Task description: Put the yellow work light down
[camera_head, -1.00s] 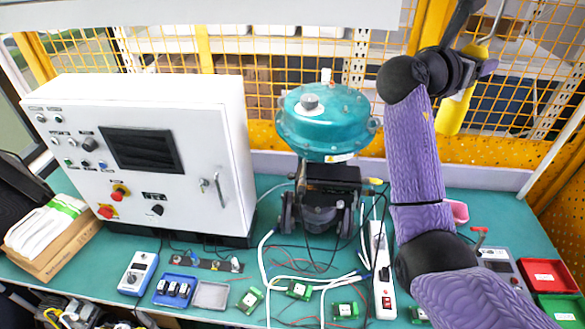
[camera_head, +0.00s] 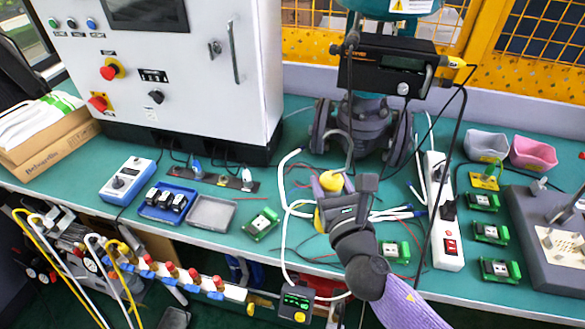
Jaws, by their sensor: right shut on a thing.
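My right gripper (camera_head: 328,196) is over the green bench, in front of the valve assembly. It is shut on the yellow work light (camera_head: 331,181). The gripper hides most of the light's body. Its rounded yellow end shows above the fingers, with a grey curved hook above it, and a little more yellow shows at the left of the gripper. I cannot tell whether the light touches the bench. My left gripper is out of view.
The valve assembly (camera_head: 372,132) stands behind the gripper. White cables and green circuit boards (camera_head: 261,223) lie around it. A white power strip (camera_head: 445,215) is to the right, pink and grey bins (camera_head: 533,153) further right. A control cabinet (camera_head: 190,75) stands at left.

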